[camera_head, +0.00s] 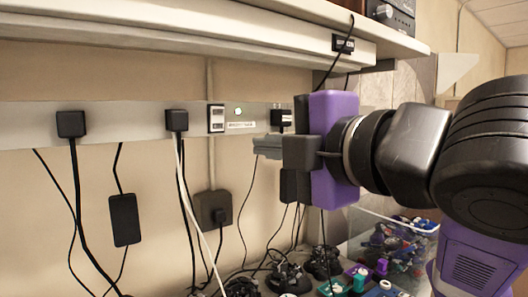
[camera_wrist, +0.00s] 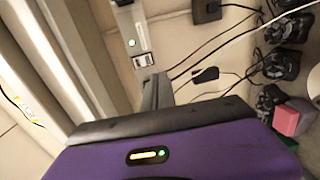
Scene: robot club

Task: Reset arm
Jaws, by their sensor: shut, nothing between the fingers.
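My gripper (camera_head: 268,146) is in the head view, reaching left from the purple wrist of my arm, which comes in from the right side. Its fingers are together and nothing is held between them. It is in front of the wall's power strip (camera_head: 240,126), under the shelf. In the wrist view my gripper (camera_wrist: 153,90) points toward the power strip (camera_wrist: 131,42), near a socket. I cannot tell whether the fingertips touch the wall.
A shelf (camera_head: 230,35) overhangs above. Black plugs (camera_head: 71,124) and hanging cables line the wall. A clear bin (camera_head: 365,238) with coloured parts stands below right, beside several dark devices (camera_head: 288,275) and small coloured items. Wall space at left is crossed by cables.

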